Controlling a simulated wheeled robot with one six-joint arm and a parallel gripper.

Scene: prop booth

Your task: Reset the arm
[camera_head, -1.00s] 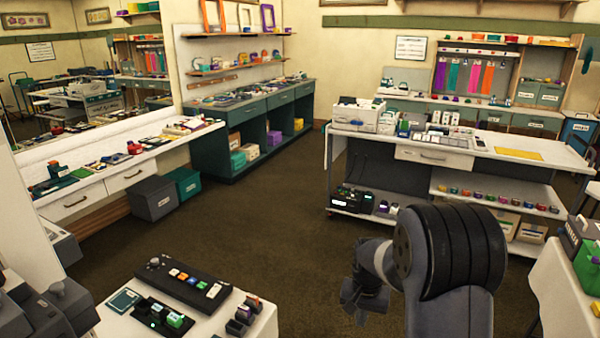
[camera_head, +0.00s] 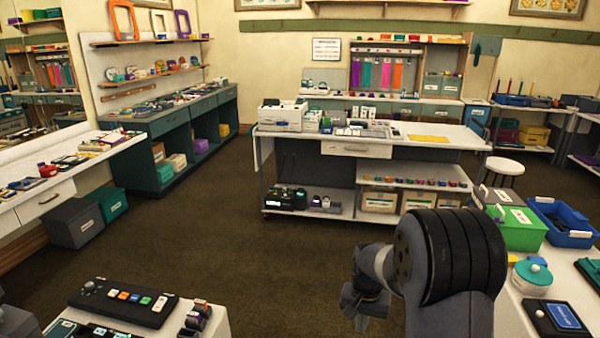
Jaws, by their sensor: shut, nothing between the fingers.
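My gripper (camera_head: 366,306) hangs in front of my dark arm, low and right of centre in the head view. It is over the brown carpet, apart from every table. It is shut and nothing shows in it. The fingertips are small and partly turned away from the camera.
A white-topped island bench (camera_head: 470,137) stands ahead, with a white stool (camera_head: 504,166) at its right. A table at the lower right carries a green bin (camera_head: 515,228) and a blue crate (camera_head: 566,222). A black button panel (camera_head: 125,302) lies lower left. The carpet (camera_head: 230,240) between is clear.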

